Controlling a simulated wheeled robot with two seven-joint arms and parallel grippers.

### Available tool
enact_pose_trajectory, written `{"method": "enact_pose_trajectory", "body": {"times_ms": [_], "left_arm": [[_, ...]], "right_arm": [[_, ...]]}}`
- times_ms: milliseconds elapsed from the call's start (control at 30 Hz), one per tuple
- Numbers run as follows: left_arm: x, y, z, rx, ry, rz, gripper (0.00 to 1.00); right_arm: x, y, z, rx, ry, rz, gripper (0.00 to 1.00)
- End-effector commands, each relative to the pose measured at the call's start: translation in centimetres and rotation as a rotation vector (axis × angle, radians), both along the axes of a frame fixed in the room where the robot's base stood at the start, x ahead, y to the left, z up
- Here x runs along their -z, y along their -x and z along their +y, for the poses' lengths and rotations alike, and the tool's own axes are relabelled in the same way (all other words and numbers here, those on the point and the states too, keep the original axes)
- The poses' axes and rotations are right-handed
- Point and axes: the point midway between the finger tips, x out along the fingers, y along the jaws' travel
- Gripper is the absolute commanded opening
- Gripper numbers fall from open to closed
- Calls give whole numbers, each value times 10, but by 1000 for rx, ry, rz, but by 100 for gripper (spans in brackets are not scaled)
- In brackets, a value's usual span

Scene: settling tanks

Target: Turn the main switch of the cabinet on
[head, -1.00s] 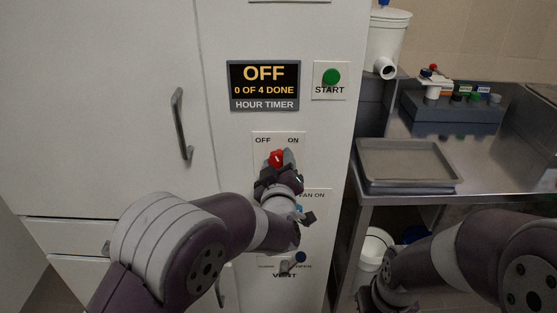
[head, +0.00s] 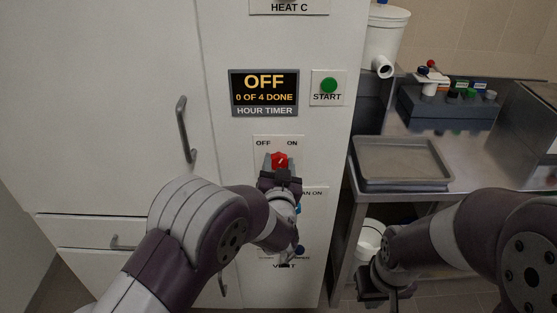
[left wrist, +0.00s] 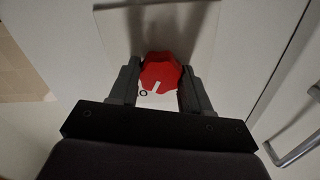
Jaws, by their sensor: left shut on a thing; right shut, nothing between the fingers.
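The main switch is a red knob (head: 280,160) on a white plate between the labels OFF and ON on the cabinet front. In the left wrist view the red knob (left wrist: 162,72) sits between both fingers, its white mark slanting towards a partly hidden letter. In the head view the mark leans up and right, towards ON. My left gripper (head: 279,168) is shut on the knob. The hour timer display (head: 264,92) above reads OFF and 0 OF 4 DONE. My right gripper (head: 382,290) is shut and empty, low in front of the bench.
A green START button (head: 328,86) is right of the display. A fan switch and vent control below are partly hidden by my left arm. A door handle (head: 186,130) is at the left. The steel bench at the right holds a grey tray (head: 402,183).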

Motion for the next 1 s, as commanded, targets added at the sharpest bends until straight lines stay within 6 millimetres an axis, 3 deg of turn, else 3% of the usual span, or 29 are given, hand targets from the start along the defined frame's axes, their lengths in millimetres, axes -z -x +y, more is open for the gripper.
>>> {"method": "enact_pose_trajectory", "body": {"times_ms": [400, 867, 900, 967, 1000], "left_arm": [[1, 0, 0, 0, -139, 3, 17], [2, 0, 0, 1, -150, 3, 17], [2, 0, 0, 1, -150, 3, 54], [2, 0, 0, 0, -150, 3, 73], [2, 0, 0, 0, -150, 3, 73]], "right_arm": [[-10, 0, 0, 0, 0, 0, 0], [-10, 0, 0, 0, 0, 0, 0], [-10, 0, 0, 0, 0, 0, 0], [-10, 0, 0, 0, 0, 0, 0], [-10, 0, 0, 0, 0, 0, 0]]}}
